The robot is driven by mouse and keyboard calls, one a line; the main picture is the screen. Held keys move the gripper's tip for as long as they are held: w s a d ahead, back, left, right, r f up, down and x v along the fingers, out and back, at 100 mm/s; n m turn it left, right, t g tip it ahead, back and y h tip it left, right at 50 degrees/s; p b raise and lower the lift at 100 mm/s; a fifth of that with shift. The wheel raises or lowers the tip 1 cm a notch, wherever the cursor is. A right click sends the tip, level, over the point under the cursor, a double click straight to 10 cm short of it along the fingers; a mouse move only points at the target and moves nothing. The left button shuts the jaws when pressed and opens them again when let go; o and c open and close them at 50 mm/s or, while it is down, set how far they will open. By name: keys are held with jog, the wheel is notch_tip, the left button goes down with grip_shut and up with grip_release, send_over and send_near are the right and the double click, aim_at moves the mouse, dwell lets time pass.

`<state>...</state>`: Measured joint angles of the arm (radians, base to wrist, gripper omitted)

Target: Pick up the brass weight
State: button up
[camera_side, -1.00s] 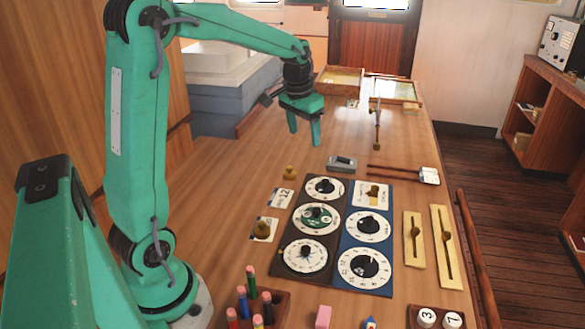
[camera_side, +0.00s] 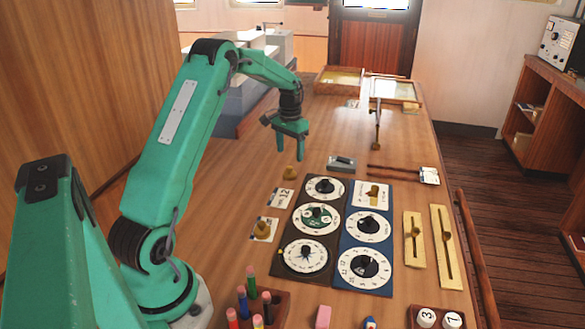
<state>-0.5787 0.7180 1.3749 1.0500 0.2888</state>
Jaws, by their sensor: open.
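A small brass weight (camera_side: 290,173) stands on the wooden table near the left edge of the dial panels, just beyond a white card marked 12. A larger brass-coloured knob-shaped weight (camera_side: 263,230) sits on another white card nearer the camera. My gripper (camera_side: 291,155) points down with its fingers apart and nothing between them. It appears just above or behind the small brass weight in the picture; the exact gap cannot be told.
The dial panels (camera_side: 332,262) lie right of the weights. A grey block (camera_side: 341,164) and an upright metal stand (camera_side: 377,128) are beyond them. Brass slider plates (camera_side: 447,248) lie at right, and a pen holder (camera_side: 277,310) stands in front. Wooden trays (camera_side: 338,80) are at the back.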

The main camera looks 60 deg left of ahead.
aim_at(289, 167)
jog(key=shift+f, duration=1.3)
jog(key=shift+s+f, duration=0.1)
jog(key=shift+f, duration=2.5)
jog(key=c, duration=1.2)
jog(key=shift+r, duration=0.2)
